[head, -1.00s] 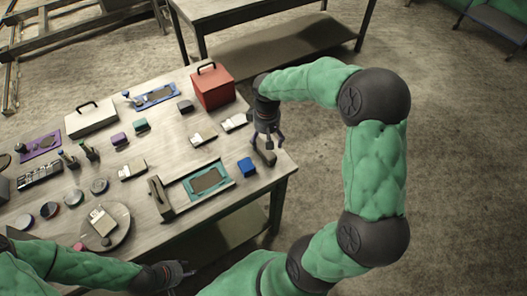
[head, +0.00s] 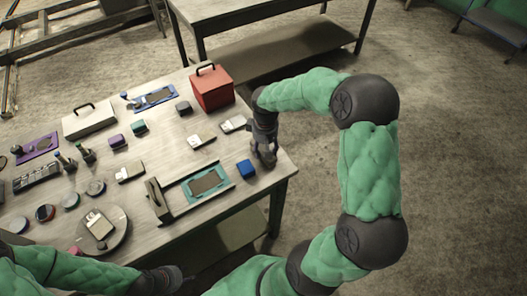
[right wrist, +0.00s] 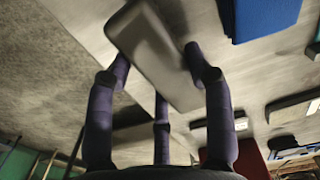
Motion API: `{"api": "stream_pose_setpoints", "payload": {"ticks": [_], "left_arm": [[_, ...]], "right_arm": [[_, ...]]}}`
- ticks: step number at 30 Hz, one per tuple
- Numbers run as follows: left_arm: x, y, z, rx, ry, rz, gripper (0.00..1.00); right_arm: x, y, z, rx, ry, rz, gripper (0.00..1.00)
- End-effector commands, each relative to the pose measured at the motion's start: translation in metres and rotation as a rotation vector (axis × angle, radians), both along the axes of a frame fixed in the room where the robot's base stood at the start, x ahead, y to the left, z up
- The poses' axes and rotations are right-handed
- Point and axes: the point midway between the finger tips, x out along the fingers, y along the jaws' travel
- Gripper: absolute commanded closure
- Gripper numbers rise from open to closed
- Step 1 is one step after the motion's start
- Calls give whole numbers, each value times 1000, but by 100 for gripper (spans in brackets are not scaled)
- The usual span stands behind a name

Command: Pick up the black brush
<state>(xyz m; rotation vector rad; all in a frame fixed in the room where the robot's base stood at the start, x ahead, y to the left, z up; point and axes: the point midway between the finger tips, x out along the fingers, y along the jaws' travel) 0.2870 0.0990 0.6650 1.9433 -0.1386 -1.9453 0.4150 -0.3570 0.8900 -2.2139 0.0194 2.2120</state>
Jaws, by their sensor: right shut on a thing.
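The black brush (right wrist: 155,52) is a dark, rounded block between the fingers of my right gripper in the right wrist view. My right gripper (head: 265,156) is shut on it at the right end of the table, to the right of the blue block. In the head view the fingers mostly hide the brush. I cannot tell whether it touches the tabletop. My left gripper (head: 184,279) is low at the table's front edge, away from the brush. It is small and dark there, and its opening is unclear.
The table (head: 225,157) holds a blue block (head: 246,169), a teal-framed tray (head: 206,183), a red box (head: 212,88), a white case (head: 90,120) and a round plate (head: 119,238). Another table (head: 260,12) stands behind. The floor at right is clear.

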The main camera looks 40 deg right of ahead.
Motion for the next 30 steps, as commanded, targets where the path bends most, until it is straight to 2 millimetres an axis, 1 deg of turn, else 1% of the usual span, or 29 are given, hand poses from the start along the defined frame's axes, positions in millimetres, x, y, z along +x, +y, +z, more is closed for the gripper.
{"api": "stream_pose_setpoints", "payload": {"ticks": [4,8,11,15,17,20,24,30], "left_arm": [[0,0,0,0,0,0,60],[0,0,2,0,0,0,60],[0,0,5,0,0,0,60],[0,0,11,0,0,0,60],[0,0,15,0,0,0,60],[0,0,22,0,0,0,60],[0,0,33,0,0,0,60],[0,0,42,0,0,0,60]], "right_arm": [[0,0,0,0,1,0,83],[0,0,6,0,1,0,83],[0,0,16,0,0,1,83],[0,1,36,-1,-2,2,83],[-5,8,45,-1,-2,3,83],[-15,20,64,-1,-3,4,83],[-30,40,95,0,-4,4,83],[-58,77,113,0,-2,6,83]]}}
